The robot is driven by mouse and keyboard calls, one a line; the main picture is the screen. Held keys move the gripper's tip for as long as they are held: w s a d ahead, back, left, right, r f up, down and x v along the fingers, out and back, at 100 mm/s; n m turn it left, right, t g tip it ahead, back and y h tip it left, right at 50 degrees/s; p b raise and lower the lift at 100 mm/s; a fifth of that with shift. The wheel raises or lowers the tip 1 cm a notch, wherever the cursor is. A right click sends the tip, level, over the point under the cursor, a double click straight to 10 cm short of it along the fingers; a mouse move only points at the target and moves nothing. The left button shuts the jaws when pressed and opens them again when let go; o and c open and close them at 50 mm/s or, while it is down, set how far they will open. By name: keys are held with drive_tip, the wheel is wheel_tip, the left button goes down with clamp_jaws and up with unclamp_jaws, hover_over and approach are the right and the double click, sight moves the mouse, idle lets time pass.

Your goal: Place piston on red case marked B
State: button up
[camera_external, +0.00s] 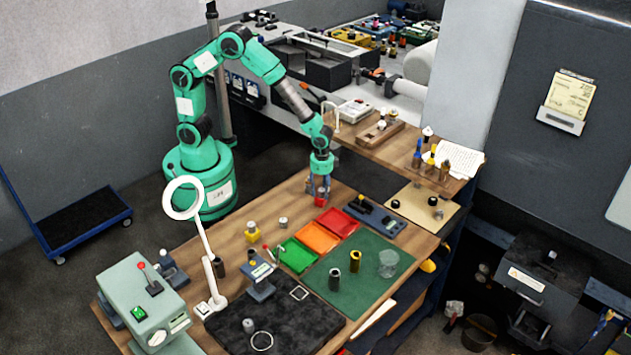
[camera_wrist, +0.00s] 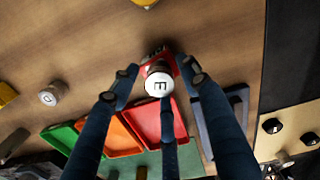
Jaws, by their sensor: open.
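My gripper (camera_external: 319,186) points down over the table's back edge, behind the coloured trays. In the wrist view its blue fingers (camera_wrist: 161,80) are spread around a round white-topped piece (camera_wrist: 160,87) whose letter looks like E. Behind that piece is a small red block (camera_wrist: 154,58) with white marking that I cannot read. In the external view a small red object (camera_external: 320,200) shows just below the fingers. A second pale round piece (camera_wrist: 48,96), lettered unclearly, stands apart to the left; it appears as a small cylinder (camera_external: 283,223) outside. I cannot tell which piece is the piston, and no B is readable.
Green (camera_external: 297,256), orange (camera_external: 317,237) and red (camera_external: 338,222) trays lie in a row beside the gripper. A dark device (camera_external: 375,215) lies to their right. A yellow-topped piece (camera_external: 252,231) and a ring lamp (camera_external: 184,198) stand left. Bare wood lies between.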

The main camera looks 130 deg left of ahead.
sight(321, 190)
wheel_tip(321, 190, up, 12)
drive_tip(key=shift+r+p, duration=0.15)
drive_tip(key=shift+p, duration=0.2)
idle(0.4)
idle(0.5)
drive_tip(key=shift+r, duration=0.1)
drive_tip(key=s+d+r+m+t, duration=0.1)
drive_tip(key=s+d+r, duration=0.2)
drive_tip(key=d+r, duration=0.55)
drive_tip(key=s+d+r+m+t, duration=0.1)
drive_tip(key=s+d+r+t, duration=0.15)
drive_tip(key=d+r, duration=0.6)
drive_tip(key=s+d+r+m+t, duration=0.1)
drive_tip(key=s+d+r, duration=0.3)
drive_tip(key=s, duration=0.4)
drive_tip(key=s+d+r+m+t, duration=0.1)
drive_tip(key=s+d+r, duration=0.3)
drive_tip(key=s+d, duration=0.3)
drive_tip(key=shift+s+d+r+m, duration=0.25)
drive_tip(key=shift+s+r+m, duration=0.1)
drive_tip(key=shift+s, duration=0.5)
